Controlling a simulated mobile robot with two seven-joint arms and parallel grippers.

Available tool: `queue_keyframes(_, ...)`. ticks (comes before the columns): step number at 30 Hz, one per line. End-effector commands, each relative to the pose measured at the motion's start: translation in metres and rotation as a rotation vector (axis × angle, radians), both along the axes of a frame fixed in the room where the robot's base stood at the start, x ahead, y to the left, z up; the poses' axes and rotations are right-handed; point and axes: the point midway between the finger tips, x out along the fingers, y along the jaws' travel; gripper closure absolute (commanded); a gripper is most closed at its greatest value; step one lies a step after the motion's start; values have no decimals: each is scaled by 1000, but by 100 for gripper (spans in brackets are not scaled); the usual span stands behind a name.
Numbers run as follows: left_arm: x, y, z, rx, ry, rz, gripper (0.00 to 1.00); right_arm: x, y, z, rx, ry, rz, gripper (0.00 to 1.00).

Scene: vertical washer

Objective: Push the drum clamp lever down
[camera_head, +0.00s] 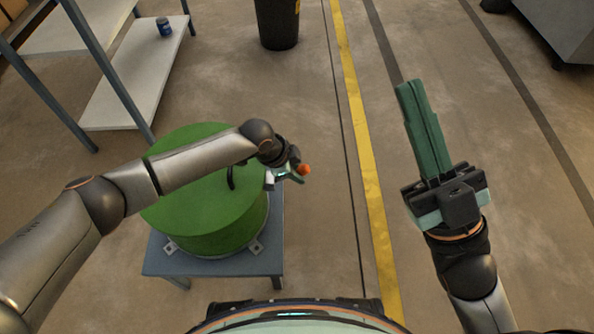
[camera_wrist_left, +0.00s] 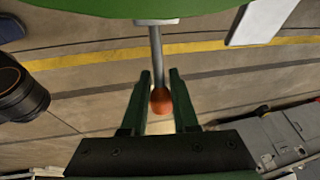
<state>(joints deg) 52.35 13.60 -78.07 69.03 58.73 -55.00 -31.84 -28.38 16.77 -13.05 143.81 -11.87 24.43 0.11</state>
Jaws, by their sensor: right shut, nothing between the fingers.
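The green drum (camera_head: 205,205) has a lever at its right side, a grey rod (camera_wrist_left: 156,50) ending in an orange knob (camera_head: 304,169). The knob also shows in the left wrist view (camera_wrist_left: 160,99). My left arm reaches across the drum, with its gripper (camera_head: 287,174) at the lever. In the left wrist view its two dark green fingers (camera_wrist_left: 160,78) are open, one on each side of the knob. I cannot tell whether they touch it. My right gripper (camera_head: 409,86) is shut and empty, well to the right of the drum.
The drum stands on a blue-grey table (camera_head: 265,255). A metal shelf (camera_head: 135,90) with a small blue can (camera_head: 164,27) is at the upper left. A black bin (camera_head: 278,25) stands at the back. Floor right of the drum, by the yellow line (camera_head: 368,175), is clear.

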Motion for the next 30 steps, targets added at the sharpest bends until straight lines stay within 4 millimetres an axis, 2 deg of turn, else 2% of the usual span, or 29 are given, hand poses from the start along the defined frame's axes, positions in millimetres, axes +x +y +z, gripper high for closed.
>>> queue_keyframes(1, 0, 0, 0, 0, 0, 0, 79, 0, 0, 0, 0, 0, 0, 100)
queue_keyframes(7, 0, 0, 0, 0, 0, 0, 100, 0, 0, 0, -1, 0, 0, 100)
queue_keyframes(30, 0, -3, 2, -6, -2, -3, 100, 0, 0, 0, -1, 0, 1, 100)
